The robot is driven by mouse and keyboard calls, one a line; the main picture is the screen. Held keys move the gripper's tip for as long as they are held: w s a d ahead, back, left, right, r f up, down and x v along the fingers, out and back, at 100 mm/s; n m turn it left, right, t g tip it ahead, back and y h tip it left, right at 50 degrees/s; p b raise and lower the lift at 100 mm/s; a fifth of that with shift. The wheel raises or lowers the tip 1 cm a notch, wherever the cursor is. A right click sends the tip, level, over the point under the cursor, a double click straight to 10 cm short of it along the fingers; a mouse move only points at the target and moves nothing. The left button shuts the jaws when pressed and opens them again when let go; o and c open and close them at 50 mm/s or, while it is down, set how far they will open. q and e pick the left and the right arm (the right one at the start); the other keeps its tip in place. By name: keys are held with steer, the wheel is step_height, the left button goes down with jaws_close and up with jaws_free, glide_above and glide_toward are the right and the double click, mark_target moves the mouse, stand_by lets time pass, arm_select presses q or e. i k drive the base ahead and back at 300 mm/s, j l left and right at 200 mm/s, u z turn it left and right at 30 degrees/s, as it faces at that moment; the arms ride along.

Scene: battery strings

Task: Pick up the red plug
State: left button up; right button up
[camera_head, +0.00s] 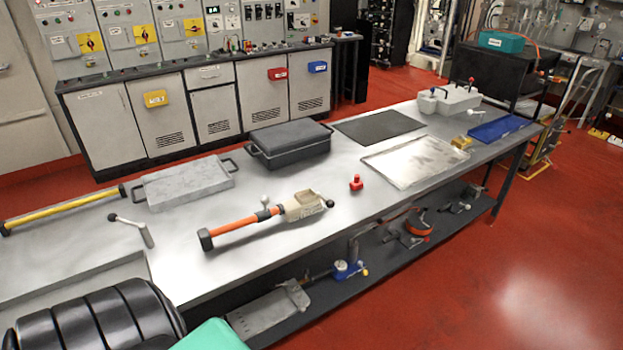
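The red plug (356,183) stands on the grey metal workbench (240,265), near the middle of its length. It is small, with a narrow knob on top of a wider base. It is right of the orange-handled tool and left of the shallow metal tray, apart from both. Nothing covers it. Neither of my grippers shows in the head view.
An orange-handled tool (250,226), a shallow metal tray (416,161), a black lidded case (289,145) and a grey handled slab (186,183) lie around the plug. A black ribbed object (100,322) and a teal object (212,336) fill the near left corner.

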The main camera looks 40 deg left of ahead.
mark_target(356, 184)
steer(key=u, duration=1.1)
steer(key=i+j+z, duration=0.25)
steer(key=i+j, duration=0.15)
steer(key=i+j+z, duration=0.3)
steer(key=i+j, duration=0.15)
